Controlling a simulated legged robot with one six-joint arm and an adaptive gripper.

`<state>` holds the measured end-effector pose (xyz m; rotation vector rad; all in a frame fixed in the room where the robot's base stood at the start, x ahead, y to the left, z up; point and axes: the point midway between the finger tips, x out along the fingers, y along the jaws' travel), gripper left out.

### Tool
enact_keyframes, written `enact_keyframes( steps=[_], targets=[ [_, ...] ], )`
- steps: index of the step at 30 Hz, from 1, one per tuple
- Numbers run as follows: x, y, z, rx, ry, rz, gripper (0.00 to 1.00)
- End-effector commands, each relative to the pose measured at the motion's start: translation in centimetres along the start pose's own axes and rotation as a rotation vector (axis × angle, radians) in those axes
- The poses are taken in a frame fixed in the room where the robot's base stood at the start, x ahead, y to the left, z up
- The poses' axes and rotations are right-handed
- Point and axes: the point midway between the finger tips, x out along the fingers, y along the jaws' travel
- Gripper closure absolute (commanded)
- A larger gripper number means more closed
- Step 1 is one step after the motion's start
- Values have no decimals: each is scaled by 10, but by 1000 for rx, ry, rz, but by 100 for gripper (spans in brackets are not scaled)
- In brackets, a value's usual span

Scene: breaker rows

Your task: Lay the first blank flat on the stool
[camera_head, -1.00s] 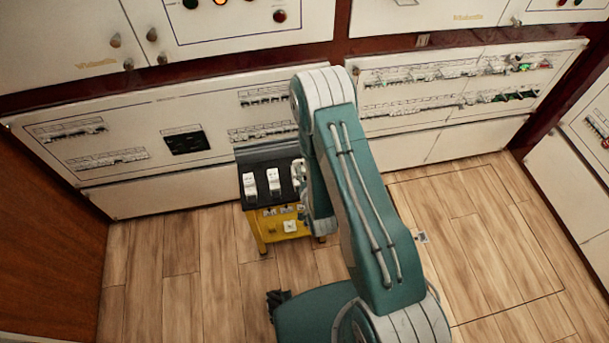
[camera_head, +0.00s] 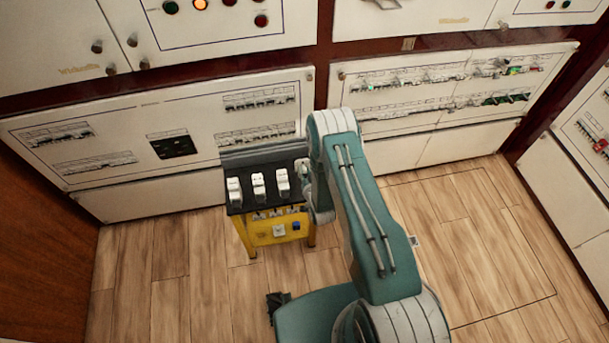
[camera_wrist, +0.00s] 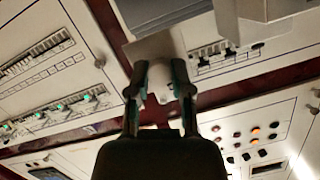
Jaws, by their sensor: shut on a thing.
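The yellow stool (camera_head: 262,232) with a black top stands left of my arm in the head view. Three white breaker-like pieces stand upright in a row on its top. In the wrist view, my gripper (camera_wrist: 160,92) is shut on a small white piece (camera_wrist: 160,75), which I take for the first blank. A pale flat plate (camera_wrist: 148,46) shows just beyond the fingertips; I cannot tell whether it is part of the held piece.
White panels with breaker rows (camera_head: 250,135) stand behind the stool, and another breaker panel (camera_head: 440,85) is to the right. A dark red post (camera_head: 323,90) separates them. The wooden floor (camera_head: 190,285) in front and to the left is clear.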

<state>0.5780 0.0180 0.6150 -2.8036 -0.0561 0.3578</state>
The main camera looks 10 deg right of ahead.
Motion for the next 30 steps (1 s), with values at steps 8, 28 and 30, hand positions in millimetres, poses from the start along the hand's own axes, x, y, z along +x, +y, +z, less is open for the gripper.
enact_keyframes(
  steps=[8, 28, 30],
  targets=[
    [26, 13, 17, -2, 1, 0, 100],
    [39, 25, 50, -1, 0, 0, 63],
    [39, 25, 50, -1, 0, 0, 38]
  ],
)
